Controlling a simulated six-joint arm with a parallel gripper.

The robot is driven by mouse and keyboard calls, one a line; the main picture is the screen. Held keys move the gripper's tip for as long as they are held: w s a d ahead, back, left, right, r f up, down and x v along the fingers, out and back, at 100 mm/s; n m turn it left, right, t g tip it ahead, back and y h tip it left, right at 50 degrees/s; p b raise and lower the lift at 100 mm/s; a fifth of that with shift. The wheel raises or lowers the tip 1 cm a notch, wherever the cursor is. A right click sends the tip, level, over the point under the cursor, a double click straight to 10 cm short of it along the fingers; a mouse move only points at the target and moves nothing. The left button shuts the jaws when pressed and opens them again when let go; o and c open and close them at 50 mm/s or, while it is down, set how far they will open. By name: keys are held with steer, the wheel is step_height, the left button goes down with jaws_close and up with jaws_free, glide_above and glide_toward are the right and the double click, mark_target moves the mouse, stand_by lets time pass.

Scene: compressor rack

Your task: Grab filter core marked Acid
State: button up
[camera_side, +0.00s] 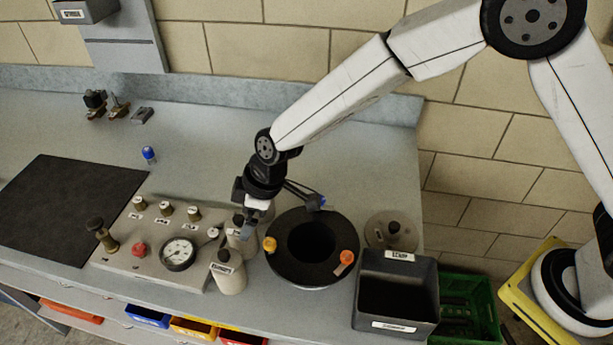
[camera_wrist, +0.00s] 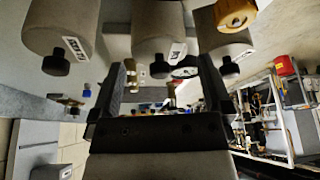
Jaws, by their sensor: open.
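My gripper (camera_side: 252,214) points down over the pale filter cores beside the black ring housing. In the wrist view my gripper (camera_wrist: 162,68) is open, with one finger on each side and the middle filter core (camera_wrist: 158,28) ahead of the gap. That core has a short white label, too blurred to read surely, and a dark knob. Another labelled core (camera_wrist: 62,28) is to its left and a third (camera_wrist: 222,42) to its right. In the side view, the front core (camera_side: 229,275) stands upright on the bench, and another (camera_side: 241,243) is partly hidden behind it and my gripper.
The black ring housing (camera_side: 300,270) with orange knobs stands close to the right of the cores. A gauge panel (camera_side: 140,262) is close to the left. A dark open bin (camera_side: 398,325) is at the front right. A black mat (camera_side: 70,210) lies clear at the left.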

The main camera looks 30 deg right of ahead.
steer(key=shift+f, duration=0.1)
steer(key=shift+x, duration=2.5)
steer(key=shift+d, duration=0.1)
steer(key=c, duration=1.3)
steer(key=shift+w, duration=0.1)
steer(key=shift+r, duration=5.05)
steer(key=shift+d, duration=0.1)
